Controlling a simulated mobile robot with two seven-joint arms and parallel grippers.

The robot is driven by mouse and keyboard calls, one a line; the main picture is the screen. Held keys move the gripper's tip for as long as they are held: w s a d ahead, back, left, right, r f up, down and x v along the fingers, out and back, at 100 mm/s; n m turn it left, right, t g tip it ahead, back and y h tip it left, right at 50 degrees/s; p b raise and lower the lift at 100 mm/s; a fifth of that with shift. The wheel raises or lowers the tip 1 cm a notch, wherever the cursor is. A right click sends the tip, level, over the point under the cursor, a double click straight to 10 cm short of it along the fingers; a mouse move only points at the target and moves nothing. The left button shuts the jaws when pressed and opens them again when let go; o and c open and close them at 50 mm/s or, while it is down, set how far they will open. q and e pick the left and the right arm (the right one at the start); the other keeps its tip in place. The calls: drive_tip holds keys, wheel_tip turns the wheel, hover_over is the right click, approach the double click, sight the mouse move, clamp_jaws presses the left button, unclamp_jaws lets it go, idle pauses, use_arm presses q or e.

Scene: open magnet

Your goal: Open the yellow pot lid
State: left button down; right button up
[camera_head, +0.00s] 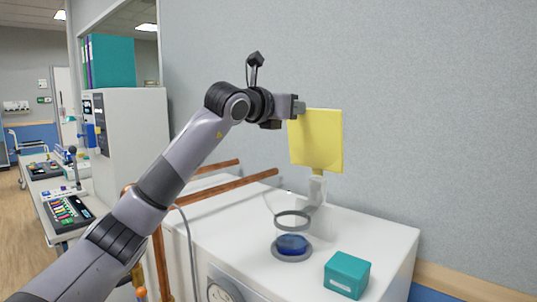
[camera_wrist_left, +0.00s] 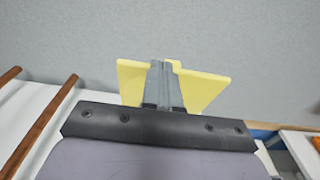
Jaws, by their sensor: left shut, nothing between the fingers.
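The yellow lid (camera_head: 320,140) is a flat square panel that stands upright above the white counter, on a white stem (camera_head: 317,190) behind a clear pot. The pot (camera_head: 291,222) has dark rings and a blue disc (camera_head: 292,243) at its base. My left gripper (camera_head: 301,107) is shut, with nothing held, at the lid's upper left edge. In the left wrist view the closed fingers (camera_wrist_left: 165,78) overlap the yellow lid (camera_wrist_left: 205,88), which shows on both sides of them. I cannot tell if they touch it. My right gripper is out of view.
A teal box (camera_head: 347,275) sits on the white counter (camera_head: 370,235) right of the pot. Copper pipes (camera_head: 230,187) run along the counter's left side. A grey wall (camera_head: 420,110) stands close behind the lid. A white cabinet (camera_head: 135,125) and instrument benches are at the left.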

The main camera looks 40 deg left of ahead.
use_arm(q)
drive_tip(key=shift+w+d+r+p, duration=0.1)
drive_tip(key=shift+w+r+p, duration=0.2)
drive_tip(key=shift+w, duration=0.3)
drive_tip(key=shift+w+r+p, duration=0.15)
drive_tip(key=shift+w+p, duration=0.2)
drive_tip(key=shift+w, duration=0.3)
drive_tip(key=shift+w+d+r+p, duration=0.1)
drive_tip(key=shift+w+r+p, duration=0.2)
drive_tip(key=shift+w, duration=0.3)
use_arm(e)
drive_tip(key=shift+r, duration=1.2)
use_arm(q)
drive_tip(key=shift+f, duration=0.1)
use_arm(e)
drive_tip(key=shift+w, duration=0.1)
use_arm(q)
drive_tip(key=shift+a, duration=0.15)
